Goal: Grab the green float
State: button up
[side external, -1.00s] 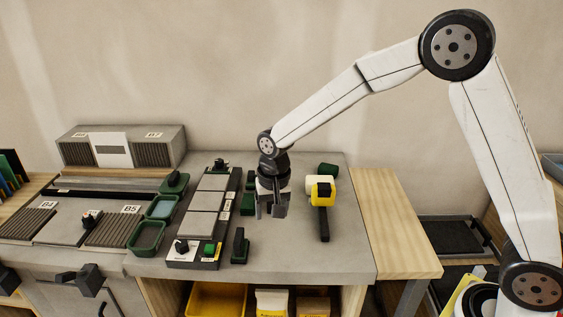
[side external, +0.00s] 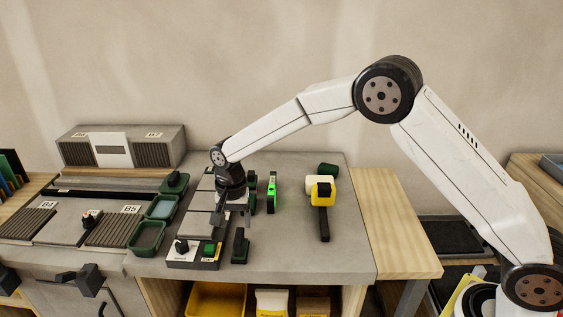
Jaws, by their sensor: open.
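Several green items lie on the grey bench, and I cannot tell for sure which one is the float. A bright green and black tool (side external: 272,191) lies further back, to the right. Other dark green pieces (side external: 251,203) sit between that tool and the tiles. My gripper (side external: 232,217) is open and empty, pointing down over the right edge of the tile row. It is above and slightly left of the dark green block and hides part of the tiles.
The row of grey tiles (side external: 201,223) lies in a dark frame with a green button (side external: 209,249) at its front. Green trays (side external: 146,236) stand to the left. A yellow and black tool (side external: 323,196) lies to the right. The bench's right front is clear.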

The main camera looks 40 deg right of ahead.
aim_at(238, 235)
jog(key=shift+d+f, duration=0.2)
jog(key=shift+f, duration=2.95)
grip_shut()
